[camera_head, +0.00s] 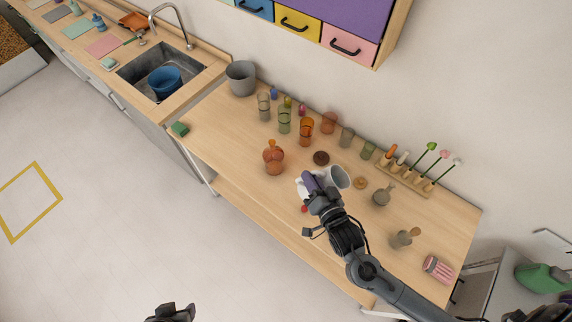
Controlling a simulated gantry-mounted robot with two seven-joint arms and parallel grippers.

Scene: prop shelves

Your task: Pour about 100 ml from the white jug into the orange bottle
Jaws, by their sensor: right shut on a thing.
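The white jug (300,188) is largely hidden behind my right gripper (313,184); white parts show at the gripper's left side. My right gripper is shut on it, above the middle of the counter. I cannot tell its tilt or its contents. The orange bottle (273,163), with a rounded body and narrower top, stands upright to the left of the jug, apart from it. No stream of liquid is visible. My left gripper (171,312) is at the bottom edge, away from the counter; its jaws are unclear.
A grey open vessel (339,177) shows right beside my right gripper. A dark brown round thing (321,158), orange jar (306,130) and green jar (284,121) stand behind. A rack (404,179) is at the right.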

